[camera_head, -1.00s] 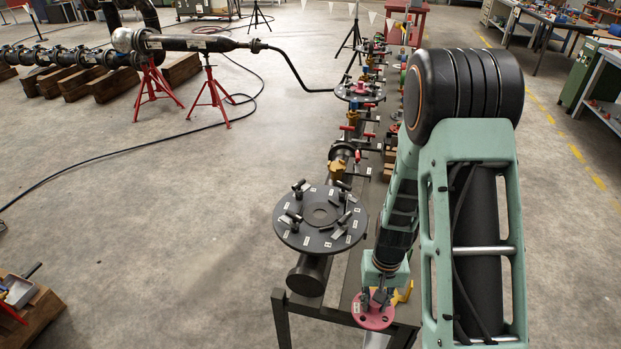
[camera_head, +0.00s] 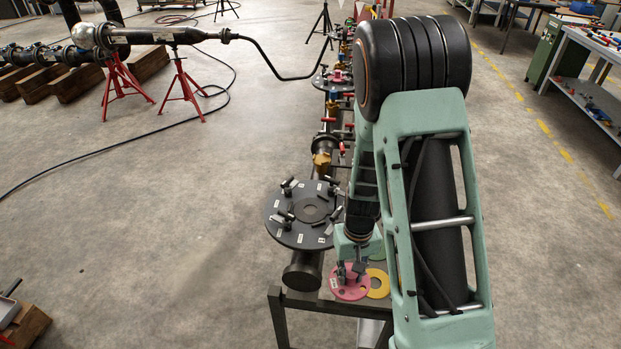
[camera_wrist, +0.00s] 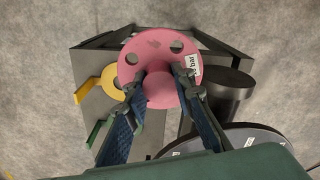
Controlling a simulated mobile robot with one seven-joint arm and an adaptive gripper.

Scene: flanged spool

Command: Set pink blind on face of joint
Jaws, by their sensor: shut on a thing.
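The pink blind (camera_head: 349,288) is a round disc with several holes, a raised middle and a white label. My gripper (camera_head: 350,272) is shut on its raised middle; the wrist view shows both fingers against the sides of the pink blind (camera_wrist: 158,86). The joint is a large dark round flange (camera_head: 303,215) with a hole in its middle and several clamps around its face. The gripper and blind are at its front right in the head view, apart from its face. In the wrist view the edge of the dark flange (camera_wrist: 262,133) shows at lower right.
The bench frame (camera_head: 318,302) carries a pipe line with red-handled valves (camera_head: 328,120) running away behind the flange. Open floor lies to the left.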

